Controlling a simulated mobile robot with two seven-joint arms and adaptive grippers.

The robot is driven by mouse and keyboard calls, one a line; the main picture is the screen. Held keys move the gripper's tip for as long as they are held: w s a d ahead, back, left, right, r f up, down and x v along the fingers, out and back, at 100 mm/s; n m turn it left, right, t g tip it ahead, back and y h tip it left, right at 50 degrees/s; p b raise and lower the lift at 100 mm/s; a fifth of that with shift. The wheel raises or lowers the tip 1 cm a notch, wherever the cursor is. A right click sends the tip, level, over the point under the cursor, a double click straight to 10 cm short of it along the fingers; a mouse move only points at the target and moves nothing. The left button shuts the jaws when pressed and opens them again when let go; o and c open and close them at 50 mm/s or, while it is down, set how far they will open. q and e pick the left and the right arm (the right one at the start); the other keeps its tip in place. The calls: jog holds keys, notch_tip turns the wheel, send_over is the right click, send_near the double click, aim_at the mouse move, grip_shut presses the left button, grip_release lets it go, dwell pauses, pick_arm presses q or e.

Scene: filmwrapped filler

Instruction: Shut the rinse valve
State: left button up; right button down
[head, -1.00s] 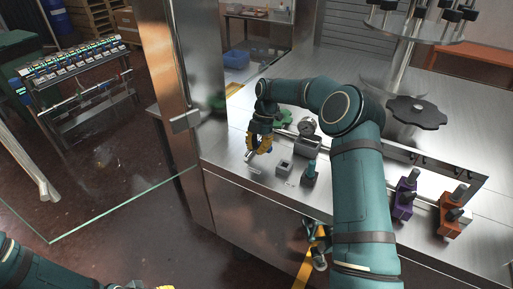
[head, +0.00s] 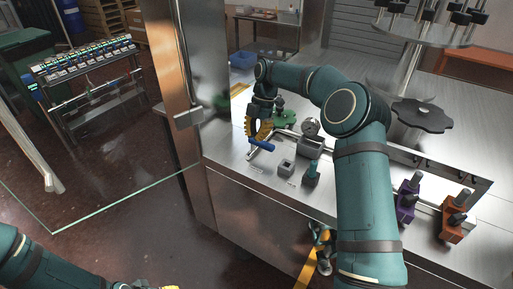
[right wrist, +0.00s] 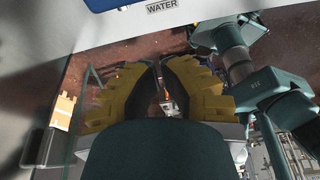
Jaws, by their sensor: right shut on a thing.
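The rinse valve's blue handle (head: 261,146) shows just below my right gripper, at the left end of a metal pipe on the steel bench. My right gripper (head: 256,134) has its yellow fingers shut on this handle in the head view. The right wrist view shows the fingers (right wrist: 162,75) close together, with a narrow gap; the handle between them is not clear there. A blue and white plate reading WATER (right wrist: 160,6) lies beyond the fingertips. My left gripper (head: 168,287) only peeks in at the bottom edge of the head view; its jaws cannot be judged.
A round gauge (head: 311,127), a green knob (head: 286,119), a small grey block (head: 286,167) and a teal fitting (head: 311,174) stand near the valve. Purple (head: 408,197) and orange (head: 455,214) fixtures are at right. A steel post (head: 172,90) and glass panel stand left.

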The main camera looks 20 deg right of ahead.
jog(key=v, duration=0.3)
jog(key=shift+s+d+r, duration=0.1)
jog(key=shift+r, duration=0.15)
dwell(0.4)
